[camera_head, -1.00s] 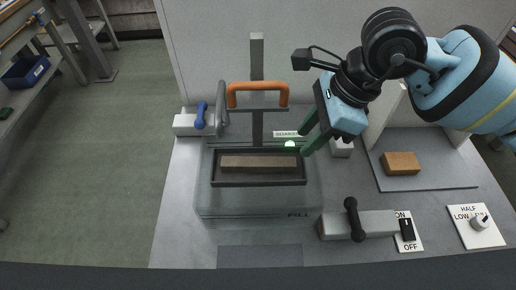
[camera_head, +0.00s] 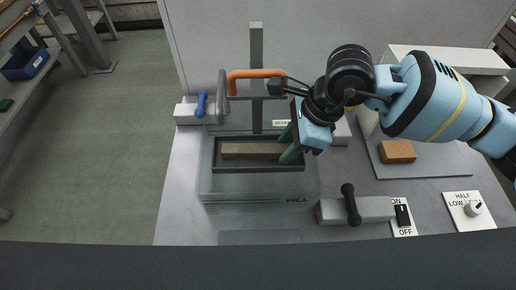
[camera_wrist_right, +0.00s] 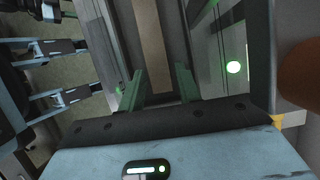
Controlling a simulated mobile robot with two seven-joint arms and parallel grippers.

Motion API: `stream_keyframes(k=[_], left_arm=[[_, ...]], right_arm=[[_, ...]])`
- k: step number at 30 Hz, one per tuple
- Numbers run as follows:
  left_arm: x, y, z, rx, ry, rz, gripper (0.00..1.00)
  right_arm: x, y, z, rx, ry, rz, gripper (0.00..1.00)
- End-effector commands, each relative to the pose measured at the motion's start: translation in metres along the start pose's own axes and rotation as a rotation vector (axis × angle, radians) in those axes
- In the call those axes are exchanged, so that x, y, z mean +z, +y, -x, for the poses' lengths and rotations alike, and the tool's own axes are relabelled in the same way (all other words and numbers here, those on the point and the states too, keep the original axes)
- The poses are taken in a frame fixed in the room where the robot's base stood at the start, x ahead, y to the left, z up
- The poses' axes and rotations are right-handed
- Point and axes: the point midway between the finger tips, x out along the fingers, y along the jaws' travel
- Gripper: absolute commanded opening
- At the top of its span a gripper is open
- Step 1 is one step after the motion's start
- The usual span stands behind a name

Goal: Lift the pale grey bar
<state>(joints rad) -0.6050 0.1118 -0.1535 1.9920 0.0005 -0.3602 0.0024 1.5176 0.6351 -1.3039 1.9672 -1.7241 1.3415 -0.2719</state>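A brownish-grey bar (camera_head: 252,151) lies lengthwise in a dark rectangular frame (camera_head: 258,169) on the machine. It looks tan in the right wrist view (camera_wrist_right: 151,45). I cannot tell for certain that it is the task's pale grey bar, as a grey upright post (camera_head: 257,52) stands behind it. My right gripper (camera_head: 290,146) is at the frame's right end, with its green fingers pointing down. In the right wrist view the fingers (camera_wrist_right: 158,88) are apart, with the bar running ahead between them and no grip visible. Finger contact cannot be told.
An orange handle (camera_head: 256,73) stands behind the frame, with a grey lever (camera_head: 221,98) to its left. A black-handled lever (camera_head: 351,205) is in front at right. A tan block (camera_head: 397,151) lies on the right plate. Switches (camera_head: 403,215) and a dial (camera_head: 473,208) are farther right.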

Motion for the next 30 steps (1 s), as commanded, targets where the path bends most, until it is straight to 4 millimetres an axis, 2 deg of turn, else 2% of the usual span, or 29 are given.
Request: stream_keyframes(k=[7, 12, 15, 24, 30], left_arm=[[0.001, 0.000, 0.000, 0.000, -0.002, -0.001, 0.36], [0.002, -0.001, 0.000, 0.000, -0.004, -0.001, 0.36], [0.002, -0.001, 0.000, 0.000, -0.005, -0.001, 0.36], [0.003, -0.001, 0.000, 0.000, -0.006, -0.001, 0.36], [0.007, 0.000, -0.001, 0.000, -0.012, -0.001, 0.36]], right_arm=[[0.000, 0.000, -0.001, 0.000, 0.000, 0.000, 0.32], [0.000, 0.000, -0.001, 0.000, 0.000, 0.000, 0.10], [0.000, 0.000, -0.001, 0.000, 0.000, 0.000, 0.00], [0.001, 0.000, 0.001, -0.001, -0.001, 0.000, 0.00], [0.007, -0.001, 0.014, -0.001, -0.002, 0.002, 0.00]])
